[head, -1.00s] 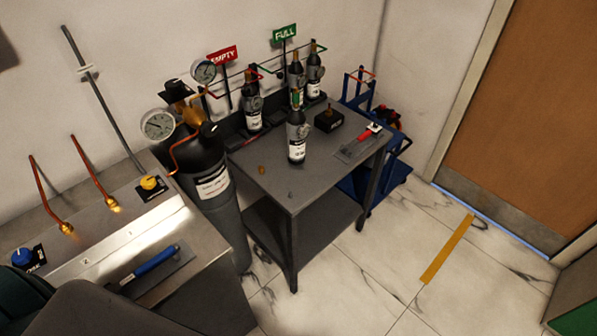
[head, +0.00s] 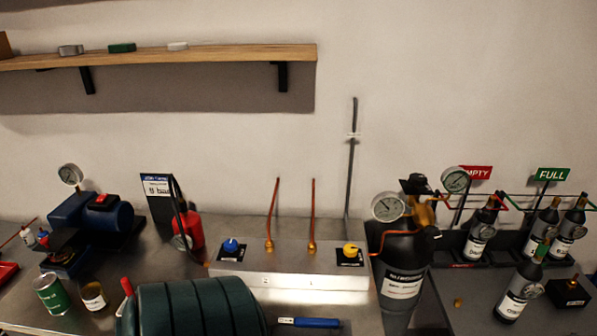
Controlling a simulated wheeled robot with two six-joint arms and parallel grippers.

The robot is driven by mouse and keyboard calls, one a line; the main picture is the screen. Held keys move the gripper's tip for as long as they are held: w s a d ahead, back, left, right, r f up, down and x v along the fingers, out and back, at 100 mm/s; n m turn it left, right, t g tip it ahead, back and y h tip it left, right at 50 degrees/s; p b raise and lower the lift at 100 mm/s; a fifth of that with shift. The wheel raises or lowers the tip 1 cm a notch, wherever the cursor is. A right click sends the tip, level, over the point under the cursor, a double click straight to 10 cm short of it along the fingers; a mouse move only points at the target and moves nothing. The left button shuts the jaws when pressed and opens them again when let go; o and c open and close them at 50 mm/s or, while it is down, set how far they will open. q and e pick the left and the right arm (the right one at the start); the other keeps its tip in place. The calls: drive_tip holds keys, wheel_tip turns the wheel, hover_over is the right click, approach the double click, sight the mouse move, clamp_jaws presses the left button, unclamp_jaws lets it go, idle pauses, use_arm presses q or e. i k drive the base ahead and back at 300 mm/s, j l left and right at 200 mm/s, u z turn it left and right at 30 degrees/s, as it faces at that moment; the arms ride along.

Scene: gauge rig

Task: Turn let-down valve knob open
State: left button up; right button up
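Two knobs sit on the sloped metal panel (head: 290,284) at the bench's back edge. A blue knob (head: 231,246) is at its left end and a yellow knob (head: 350,250) at its right end, each on a black plate. The plate lettering is too small to read, so I cannot tell which one is the let-down valve or how far either is turned. Two copper tubes, a left one (head: 272,215) and a right one (head: 312,215), rise between the knobs. Neither of my grippers is in view.
A blue-handled tool (head: 310,322) lies before the panel. A black gas cylinder (head: 402,255) with gauges is close on the right. A wooden shelf (head: 190,56) hangs above.

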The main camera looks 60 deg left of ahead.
sight(349, 250)
drive_tip(key=u, duration=2.05)
